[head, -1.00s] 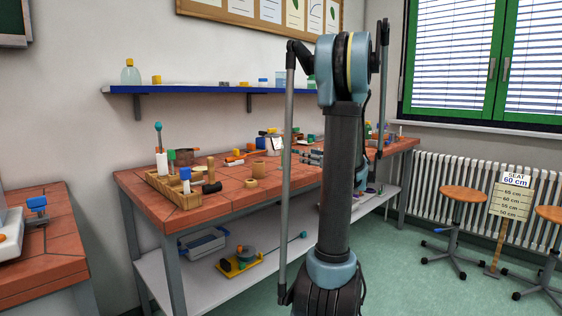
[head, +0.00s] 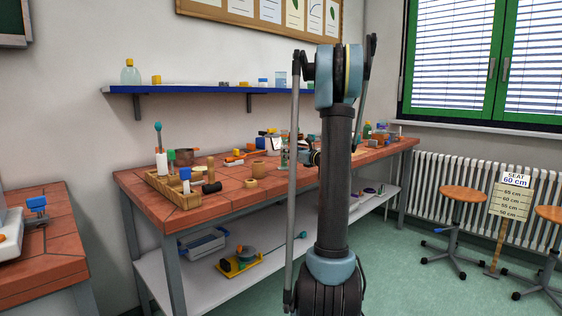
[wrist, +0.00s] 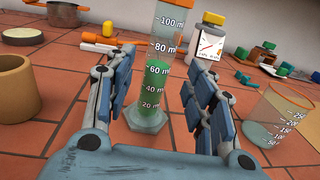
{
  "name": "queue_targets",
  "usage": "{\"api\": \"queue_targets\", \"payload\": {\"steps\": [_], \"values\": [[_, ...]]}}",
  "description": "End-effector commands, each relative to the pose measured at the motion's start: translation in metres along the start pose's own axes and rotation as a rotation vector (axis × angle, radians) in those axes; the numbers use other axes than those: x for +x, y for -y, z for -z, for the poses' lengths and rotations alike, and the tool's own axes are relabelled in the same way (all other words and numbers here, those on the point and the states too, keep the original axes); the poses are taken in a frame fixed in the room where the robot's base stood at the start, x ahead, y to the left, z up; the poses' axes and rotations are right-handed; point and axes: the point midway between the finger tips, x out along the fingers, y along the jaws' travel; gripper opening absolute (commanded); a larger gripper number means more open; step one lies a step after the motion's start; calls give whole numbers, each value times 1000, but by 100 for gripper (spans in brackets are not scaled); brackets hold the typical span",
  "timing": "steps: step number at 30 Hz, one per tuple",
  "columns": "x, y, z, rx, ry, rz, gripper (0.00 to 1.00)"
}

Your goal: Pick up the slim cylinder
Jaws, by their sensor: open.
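The slim cylinder (wrist: 153,75) is a clear measuring cylinder with white millilitre marks, green liquid and a six-sided foot. It stands upright on the red tiled bench in the wrist view. My gripper (wrist: 158,78) is open, with one finger on each side of the cylinder in the picture. The cylinder appears a little beyond the fingertips; I cannot tell whether it is between them. In the head view the cylinder (head: 285,151) shows small on the bench, close to my gripper, which is partly hidden by my arm.
A clear beaker (wrist: 277,118) stands close on the right. A brown cup-like pot (wrist: 22,88) stands on the left. A white jar with a yellow lid (wrist: 208,45) is behind the cylinder. Orange and white items (wrist: 97,42) lie behind left. Bare tiles lie between.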

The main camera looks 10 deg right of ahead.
Motion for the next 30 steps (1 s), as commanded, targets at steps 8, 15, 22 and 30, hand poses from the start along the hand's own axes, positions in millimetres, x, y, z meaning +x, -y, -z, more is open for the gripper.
{"api": "queue_targets", "payload": {"steps": [8,15,22,30], "values": [[35,-3,5,0,0,-3,50],[48,-3,5,0,0,0,50],[47,-3,5,0,0,-1,22],[47,-3,4,0,0,-1,0]]}}
